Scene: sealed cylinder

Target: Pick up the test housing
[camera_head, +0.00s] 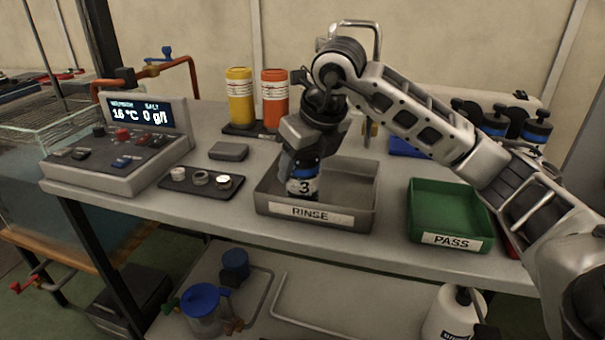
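The test housing (303,186), a cylinder with a white label reading 3 and dark blue bands, stands roughly upright in the grey RINSE tray (345,219), near its left front. My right gripper (304,160) points down over the top of the housing, at or touching it. Its fingertips blend with the housing's upper part, so I cannot tell whether they are closed on it. My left gripper is not in view.
A green PASS tray (450,226) stands right of the RINSE tray. A small black tray (201,181) with ring parts and a control console (118,150) are at left. Yellow (239,97) and orange (274,97) containers stand behind. More dark cylinders (536,128) sit at back right.

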